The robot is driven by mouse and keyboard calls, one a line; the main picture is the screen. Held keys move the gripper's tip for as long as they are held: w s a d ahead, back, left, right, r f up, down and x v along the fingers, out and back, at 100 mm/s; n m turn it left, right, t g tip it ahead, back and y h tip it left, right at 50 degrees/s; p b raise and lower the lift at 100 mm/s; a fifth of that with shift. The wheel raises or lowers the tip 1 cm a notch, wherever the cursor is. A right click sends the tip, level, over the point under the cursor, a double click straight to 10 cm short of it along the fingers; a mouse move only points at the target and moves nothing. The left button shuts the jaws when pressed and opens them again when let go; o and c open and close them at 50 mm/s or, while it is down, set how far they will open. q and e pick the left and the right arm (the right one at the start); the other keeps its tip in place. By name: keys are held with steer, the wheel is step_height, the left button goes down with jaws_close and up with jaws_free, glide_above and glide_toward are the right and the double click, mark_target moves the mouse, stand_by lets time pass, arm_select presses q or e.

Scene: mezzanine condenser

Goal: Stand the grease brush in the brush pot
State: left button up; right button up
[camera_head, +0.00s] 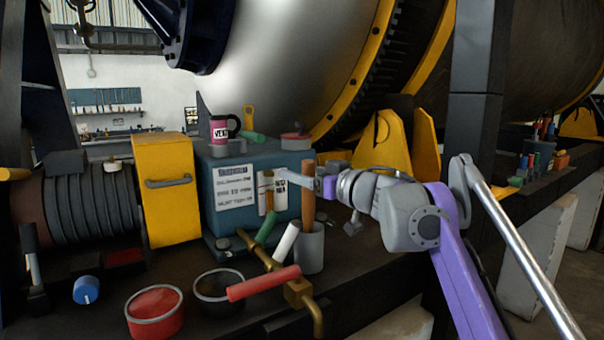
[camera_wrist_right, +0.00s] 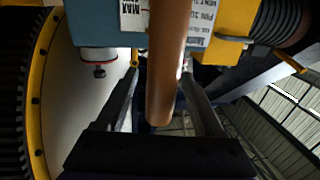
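The grease brush shows as an upright brown wooden handle (camera_head: 308,190) over the grey brush pot (camera_head: 311,250). Its lower end appears to go into the pot's mouth; the bristles are hidden. In the right wrist view the handle (camera_wrist_right: 165,70) runs between the two fingers, with a visible gap to the left finger. My right gripper (camera_head: 285,176) reaches in from the right at the handle's upper part, its fingers apart around it. Whether the right finger touches the handle is hard to tell. The pot is not visible in the wrist view. My left gripper is not in view.
Close to the pot are a white cylinder (camera_head: 286,242), a red cylinder (camera_head: 263,284) and a brass pipe (camera_head: 298,293). A blue box (camera_head: 235,160) with labels stands behind, carrying a pink mug (camera_head: 220,128). Red (camera_head: 155,312) and dark (camera_head: 218,291) bowls sit front left.

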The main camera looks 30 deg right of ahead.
steer(key=v, duration=1.1)
steer(key=shift+b, duration=0.3)
steer(key=shift+w+a, duration=0.1)
stand_by(0.5)
